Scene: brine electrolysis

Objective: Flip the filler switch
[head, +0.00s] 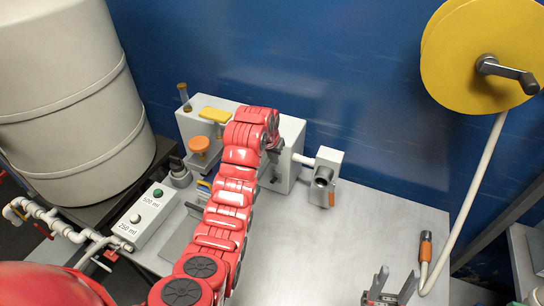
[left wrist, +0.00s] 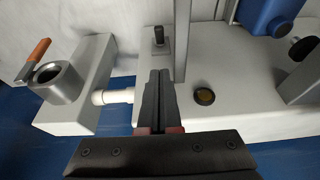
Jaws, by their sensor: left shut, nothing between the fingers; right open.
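The grey filler machine (head: 292,130) stands against the blue wall, partly hidden behind my left arm. My right gripper (head: 388,280) is open and empty at the table's lower right.
A nozzle block (head: 326,170) with an orange lever joins the machine by a white pipe. A box with 500 ml and 250 ml buttons (head: 146,216) lies left of my arm. A yellow reel (head: 460,50) hangs at right. The table's right half (head: 330,245) is mostly clear.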

